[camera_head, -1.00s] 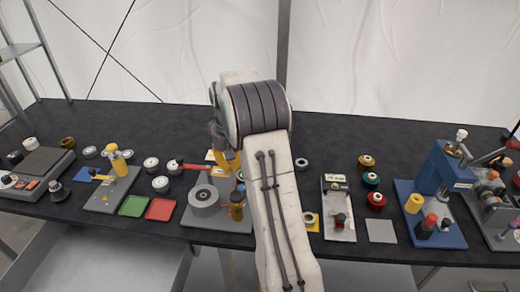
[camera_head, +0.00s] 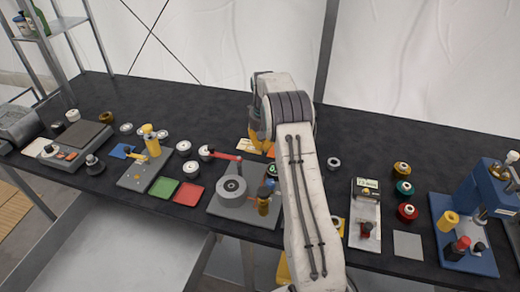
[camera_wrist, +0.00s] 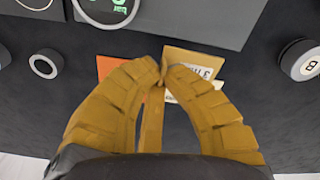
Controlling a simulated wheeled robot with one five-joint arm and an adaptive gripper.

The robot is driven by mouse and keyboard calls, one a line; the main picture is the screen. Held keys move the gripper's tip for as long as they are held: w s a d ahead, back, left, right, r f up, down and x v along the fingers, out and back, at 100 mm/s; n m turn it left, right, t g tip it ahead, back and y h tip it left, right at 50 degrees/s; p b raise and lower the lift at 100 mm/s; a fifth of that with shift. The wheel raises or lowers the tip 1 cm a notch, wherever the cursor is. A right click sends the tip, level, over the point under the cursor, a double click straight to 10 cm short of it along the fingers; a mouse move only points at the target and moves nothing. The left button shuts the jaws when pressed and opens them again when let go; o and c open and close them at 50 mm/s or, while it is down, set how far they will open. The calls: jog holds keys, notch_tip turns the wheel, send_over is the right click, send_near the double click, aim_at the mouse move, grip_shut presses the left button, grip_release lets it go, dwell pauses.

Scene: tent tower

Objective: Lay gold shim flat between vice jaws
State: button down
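My gripper (camera_wrist: 157,75) has yellow ribbed fingers that come together at the tips in the wrist view. A narrow yellow strip (camera_wrist: 152,122) shows between the fingers; I cannot tell whether it is a held piece or part of the gripper. Just past the tips is a flat tan-gold piece (camera_wrist: 197,60) with a pale lettered label, partly hidden by the fingers. It may be the gold shim or its holder. An orange flat piece (camera_wrist: 108,66) lies to its left. In the head view the gripper (camera_head: 258,142) is low over these pieces, partly behind my arm. I cannot identify the vice jaws.
A grey plate with a round fixture (camera_head: 231,187) and red handle stands in front. Green (camera_head: 163,188) and red (camera_head: 188,194) squares lie to its left. A blue press (camera_head: 470,215) stands at the right. The table's back strip (camera_head: 180,100) is clear.

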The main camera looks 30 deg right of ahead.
aim_at(260, 157)
jog(key=shift+w+f+p, duration=0.2)
jog(key=shift+w+f, duration=0.15)
jog(key=shift+w, duration=0.25)
jog(key=shift+w+f+p, duration=0.15)
jog(key=shift+w+f, duration=0.2)
jog(key=shift+w, duration=0.25)
jog(key=shift+f+p, duration=0.6)
jog(key=shift+f, duration=1.45)
jog(key=shift+f, duration=0.15)
jog(key=c, duration=1.4)
grip_release()
